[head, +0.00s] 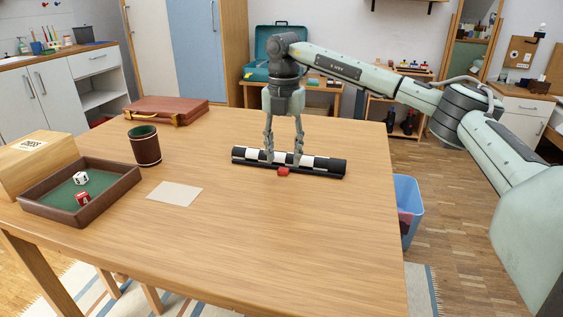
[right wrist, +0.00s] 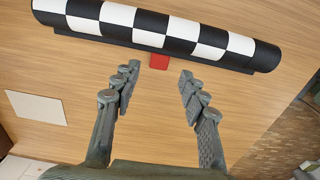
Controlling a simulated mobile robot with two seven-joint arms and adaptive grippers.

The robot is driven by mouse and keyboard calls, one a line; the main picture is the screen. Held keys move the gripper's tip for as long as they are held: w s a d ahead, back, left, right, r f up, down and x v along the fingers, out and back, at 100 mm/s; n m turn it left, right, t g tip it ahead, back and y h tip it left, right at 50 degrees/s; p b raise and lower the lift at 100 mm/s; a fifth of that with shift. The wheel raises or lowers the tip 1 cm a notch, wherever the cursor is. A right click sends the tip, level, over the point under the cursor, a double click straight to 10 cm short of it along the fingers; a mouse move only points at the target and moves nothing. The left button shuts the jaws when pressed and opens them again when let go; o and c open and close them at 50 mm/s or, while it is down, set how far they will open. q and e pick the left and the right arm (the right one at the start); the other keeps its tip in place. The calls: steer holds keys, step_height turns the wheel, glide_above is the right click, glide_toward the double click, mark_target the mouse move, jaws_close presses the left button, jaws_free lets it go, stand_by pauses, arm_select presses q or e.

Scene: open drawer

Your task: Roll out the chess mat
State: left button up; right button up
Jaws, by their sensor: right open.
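The chess mat (head: 323,165) lies rolled up on the wooden table, a long black-and-white checkered roll. A small red tab (head: 283,171) sticks out at the middle of its near side. My right gripper (head: 283,161) points down at the roll, fingers spread and empty, with the fingertips to either side of the tab. In the right wrist view the mat (right wrist: 178,31) runs across the top, and the tab (right wrist: 159,61) shows just beyond the gap between the open fingers (right wrist: 158,82). I cannot tell the exact fingertip height. My left gripper is not in view.
A dice tray (head: 125,185), a wooden chess box (head: 40,160), a dice cup (head: 145,146) and a pale card (head: 175,194) are at the left. A brown case (head: 167,110) lies at the back. The table (head: 290,245) in front of the mat is clear.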

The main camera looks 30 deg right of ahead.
mark_target(283, 170)
steer(key=shift+f, duration=1.55)
steer(key=shift+c, duration=0.6)
steer(key=shift+w, duration=0.1)
jaws_close()
